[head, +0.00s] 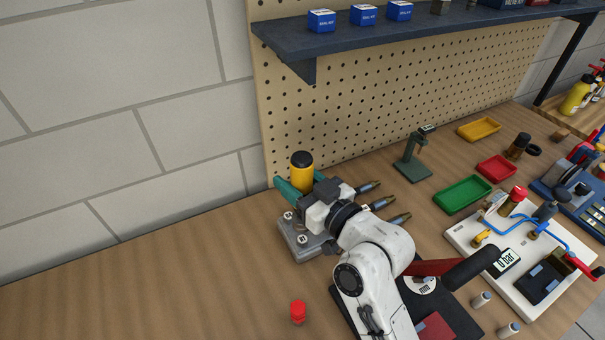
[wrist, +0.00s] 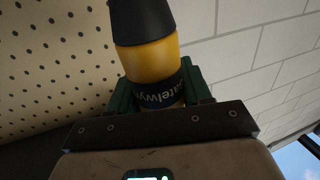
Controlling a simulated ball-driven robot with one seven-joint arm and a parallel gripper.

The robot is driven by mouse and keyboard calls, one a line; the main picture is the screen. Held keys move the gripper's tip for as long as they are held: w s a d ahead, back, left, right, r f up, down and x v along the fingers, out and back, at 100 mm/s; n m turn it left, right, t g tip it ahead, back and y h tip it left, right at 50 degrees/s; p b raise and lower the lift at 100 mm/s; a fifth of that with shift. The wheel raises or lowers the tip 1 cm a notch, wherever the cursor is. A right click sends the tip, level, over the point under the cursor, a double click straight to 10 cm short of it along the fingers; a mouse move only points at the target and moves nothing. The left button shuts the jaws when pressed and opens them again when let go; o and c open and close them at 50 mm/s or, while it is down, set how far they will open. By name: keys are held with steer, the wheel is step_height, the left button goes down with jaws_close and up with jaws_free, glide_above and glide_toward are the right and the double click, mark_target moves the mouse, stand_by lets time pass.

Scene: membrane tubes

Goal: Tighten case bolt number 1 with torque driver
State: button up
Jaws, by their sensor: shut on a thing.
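The torque driver (head: 302,174) has a yellow body and a black cap and stands about upright above the grey case (head: 308,254). My gripper (head: 297,188) has teal fingers and is shut on the driver. In the wrist view the driver (wrist: 150,62) shows its yellow body and a dark blue lettered band between the green fingers (wrist: 158,98). Pale bolt spots (head: 302,239) show on the near part of the case. My gripper and wrist cover the rest of the case, the driver's tip and any bolt under it. I cannot tell which bolt is number 1.
Grey pointed tubes (head: 398,219) stick out right of my wrist. A green stand (head: 412,160), yellow, red and green trays (head: 462,194) and a white test board (head: 464,240) stand to the right. A red-capped part (head: 298,312) stands in front. The left bench is clear; pegboard is behind.

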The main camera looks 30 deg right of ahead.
stand_by(0.4)
step_height(320, 180, down, 6)
steer(key=b, duration=0.5)
steer(key=shift+s+r+b, duration=0.1)
steer(key=shift+r+b, duration=0.15)
steer(key=shift+b, duration=0.15)
steer(key=shift+f+b, duration=1.25)
stand_by(3.0)
steer(key=shift+r, duration=0.15)
steer(key=shift+r+p, duration=2.4)
steer(key=shift+r, duration=0.7)
